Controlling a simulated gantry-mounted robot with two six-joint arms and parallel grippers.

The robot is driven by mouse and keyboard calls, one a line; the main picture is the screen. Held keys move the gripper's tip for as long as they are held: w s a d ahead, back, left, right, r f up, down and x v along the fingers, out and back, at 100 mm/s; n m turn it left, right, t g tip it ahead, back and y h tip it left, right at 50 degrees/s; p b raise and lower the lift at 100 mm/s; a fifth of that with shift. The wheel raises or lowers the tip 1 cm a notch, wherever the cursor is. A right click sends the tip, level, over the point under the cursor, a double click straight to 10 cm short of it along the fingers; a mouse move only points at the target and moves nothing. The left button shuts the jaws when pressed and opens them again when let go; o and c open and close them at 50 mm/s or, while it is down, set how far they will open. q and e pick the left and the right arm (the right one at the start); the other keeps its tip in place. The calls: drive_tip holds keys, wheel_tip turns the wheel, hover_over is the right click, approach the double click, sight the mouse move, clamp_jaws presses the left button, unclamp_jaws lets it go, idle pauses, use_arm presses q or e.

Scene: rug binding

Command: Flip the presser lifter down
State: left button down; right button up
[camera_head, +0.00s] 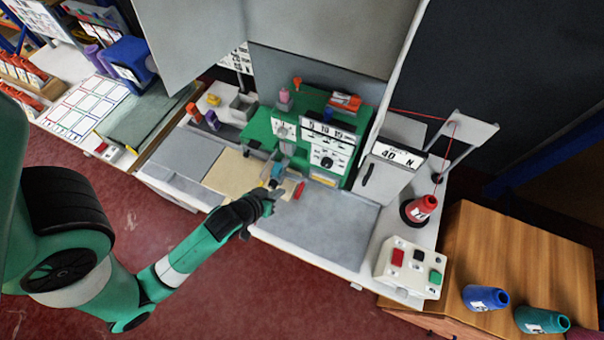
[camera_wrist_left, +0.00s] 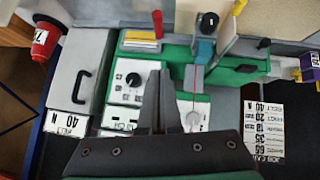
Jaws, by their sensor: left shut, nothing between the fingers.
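The green sewing machine (camera_head: 258,131) stands on the worktable; its green body and white dial plates (camera_wrist_left: 127,79) fill the middle of the left wrist view. A red bar-shaped handle (camera_head: 298,190) is beside the machine's front, and it also shows in the left wrist view (camera_wrist_left: 157,23). A black-knobbed lever (camera_wrist_left: 207,23) stands near it. I cannot tell for certain which of these is the presser lifter. My left gripper (camera_head: 274,193) is just in front of the machine head, left of the red handle. Its fingers (camera_wrist_left: 162,76) are together and empty, over the machine front.
A cream rug piece (camera_head: 228,176) lies left of the machine. A red thread cone (camera_head: 419,208) and a button box (camera_head: 410,267) stand at the right. The grey tabletop (camera_head: 320,230) right of the gripper is clear.

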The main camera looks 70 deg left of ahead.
use_arm(q)
drive_tip(key=b, duration=0.6)
approach(299, 188)
drive_tip(key=w+a, duration=0.3)
drive_tip(key=f, duration=0.1)
drive_tip(key=f+b, duration=0.1)
drive_tip(key=f, duration=0.1)
drive_tip(key=shift+w+d, duration=0.15)
drive_tip(key=shift+d, duration=0.2)
drive_tip(key=shift+w+d+f, duration=0.1)
drive_tip(key=shift+f, duration=0.35)
